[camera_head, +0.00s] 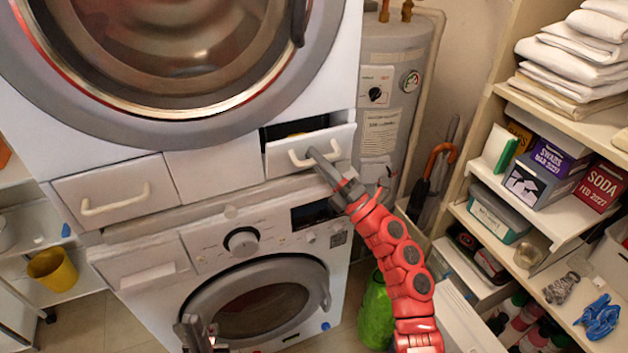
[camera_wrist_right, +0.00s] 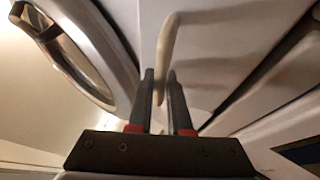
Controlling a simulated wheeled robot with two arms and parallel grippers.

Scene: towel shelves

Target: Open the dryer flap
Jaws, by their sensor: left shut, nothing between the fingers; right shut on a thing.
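The dryer (camera_head: 110,138) is stacked above the washing machine. Its lower right flap (camera_head: 335,138) stands out from the front, with a dark gap above it and something yellowish inside. My right gripper (camera_head: 316,155) is shut on the flap's white handle (camera_head: 295,158). In the right wrist view the handle (camera_wrist_right: 166,45) passes between the fingers of the gripper (camera_wrist_right: 161,80). My left gripper (camera_head: 196,335) is low in front of the washing machine door, shut and empty. Its fingertips are hard to make out.
A second flap (camera_head: 115,190) with a white handle is closed at the lower left. The washing machine (camera_head: 205,255) is below. A water heater (camera_head: 400,70), umbrellas (camera_head: 435,170) and a loaded shelf (camera_head: 565,215) stand right. A yellow bucket (camera_head: 53,269) is left.

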